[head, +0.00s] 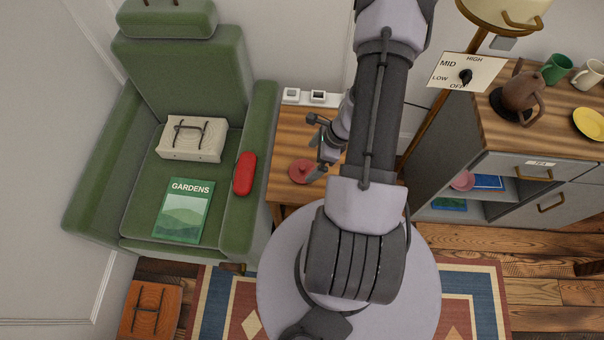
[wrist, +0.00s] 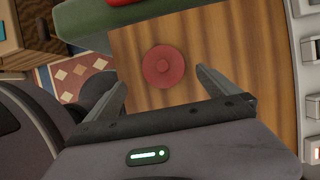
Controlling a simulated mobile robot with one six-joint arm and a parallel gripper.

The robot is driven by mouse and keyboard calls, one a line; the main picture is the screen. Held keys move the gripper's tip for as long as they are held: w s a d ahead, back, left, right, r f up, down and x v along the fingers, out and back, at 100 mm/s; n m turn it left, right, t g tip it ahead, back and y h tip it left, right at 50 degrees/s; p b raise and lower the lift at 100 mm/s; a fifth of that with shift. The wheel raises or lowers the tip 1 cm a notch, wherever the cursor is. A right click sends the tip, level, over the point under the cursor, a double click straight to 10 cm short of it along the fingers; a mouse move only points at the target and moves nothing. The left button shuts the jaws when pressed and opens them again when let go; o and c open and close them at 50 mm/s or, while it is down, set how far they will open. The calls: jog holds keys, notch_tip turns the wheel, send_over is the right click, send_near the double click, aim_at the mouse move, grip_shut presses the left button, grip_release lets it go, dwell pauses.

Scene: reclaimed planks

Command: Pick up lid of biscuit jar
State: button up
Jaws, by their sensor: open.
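A round red lid (head: 303,171) with a small central knob lies on the wooden side table, beside the green armchair. It also shows in the wrist view (wrist: 165,67), seen from above. Whether a jar is beneath it cannot be told. My gripper (head: 324,165) is just right of the lid in the head view, above the table. In the wrist view my gripper (wrist: 160,85) has its two fingers spread wide, with nothing between the tips. The lid appears just beyond the fingertips, apart from them.
The side table (head: 289,130) is mostly bare, with wall switches (head: 318,96) behind it. The green armchair (head: 105,180) holds a red case (head: 244,174), a book (head: 183,210) and a pale box (head: 191,139). A cabinet (head: 500,160) and lamp pole (head: 437,112) stand right.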

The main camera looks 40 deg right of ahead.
aim_at(303, 166)
jog(key=b+x, duration=0.1)
jog(key=x, duration=0.1)
jog(key=b+x, duration=0.1)
jog(key=x, duration=0.2)
jog(key=b+x, duration=0.1)
jog(key=x, duration=0.1)
jog(key=shift+w+f, duration=0.25)
jog(key=shift+w, duration=0.2)
jog(key=shift+r, duration=0.1)
jog(key=c, duration=1.3)
